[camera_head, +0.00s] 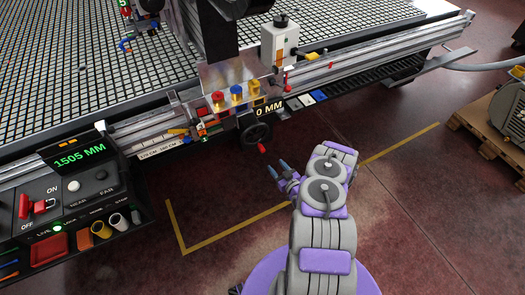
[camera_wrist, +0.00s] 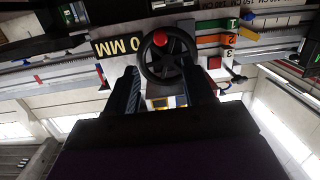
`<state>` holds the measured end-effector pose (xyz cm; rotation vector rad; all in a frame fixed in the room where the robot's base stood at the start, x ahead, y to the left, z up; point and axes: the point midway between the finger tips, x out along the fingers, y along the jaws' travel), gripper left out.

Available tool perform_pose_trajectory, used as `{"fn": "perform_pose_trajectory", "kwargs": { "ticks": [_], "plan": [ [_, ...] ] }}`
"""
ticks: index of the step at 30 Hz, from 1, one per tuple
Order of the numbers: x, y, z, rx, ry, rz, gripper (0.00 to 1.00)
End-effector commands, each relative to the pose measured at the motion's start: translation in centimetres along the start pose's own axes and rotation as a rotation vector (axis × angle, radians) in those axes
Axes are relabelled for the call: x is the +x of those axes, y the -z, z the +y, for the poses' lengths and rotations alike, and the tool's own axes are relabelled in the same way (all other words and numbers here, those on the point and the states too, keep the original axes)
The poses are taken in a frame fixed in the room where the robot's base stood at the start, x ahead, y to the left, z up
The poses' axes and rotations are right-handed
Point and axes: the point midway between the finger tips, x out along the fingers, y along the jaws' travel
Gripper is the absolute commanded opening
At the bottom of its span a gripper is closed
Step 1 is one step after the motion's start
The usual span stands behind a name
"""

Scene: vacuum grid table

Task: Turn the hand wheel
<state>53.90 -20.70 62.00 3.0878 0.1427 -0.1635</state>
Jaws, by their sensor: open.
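The hand wheel (camera_head: 256,134) is a black spoked wheel with a red handle knob (camera_head: 261,148), mounted on the front side of the grid table below the metal carriage. In the head view the knob is at the wheel's lower right. My gripper (camera_head: 278,167) is open and empty, just in front of and below the wheel, apart from it in the head view. In the wrist view the wheel (camera_wrist: 162,62) appears ahead between and beyond my two dark fingers (camera_wrist: 168,88), with the red knob (camera_wrist: 160,39) at its top edge. The fingers hide parts near the wheel's lower edge.
A control panel (camera_head: 88,205) with switches and a 1505 MM display stands at the left. The grid table (camera_head: 150,75) and its rail fill the back. A pallet with a motor (camera_head: 508,115) sits at the far right. The floor around my arm is clear, with yellow lines.

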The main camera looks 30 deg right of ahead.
Motion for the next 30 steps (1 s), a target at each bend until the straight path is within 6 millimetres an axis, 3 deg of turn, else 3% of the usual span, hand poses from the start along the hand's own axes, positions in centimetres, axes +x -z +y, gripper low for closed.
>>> {"fn": "perform_pose_trajectory", "kwargs": {
  "ticks": [3,6,12,17,30],
  "plan": [
    [-2.4,-1.6,-0.4,0.023,-0.02,0.052,0.52],
    [-3.6,-2.1,-0.6,0.034,-0.029,0.084,0.52],
    [-3.8,-2.2,-0.7,0.039,-0.034,0.107,0.52],
    [-1.7,-1.8,-0.8,0.036,-0.028,0.109,0.52],
    [6.9,-1.0,-0.4,0.036,-0.031,0.108,0.52]
  ]
}}
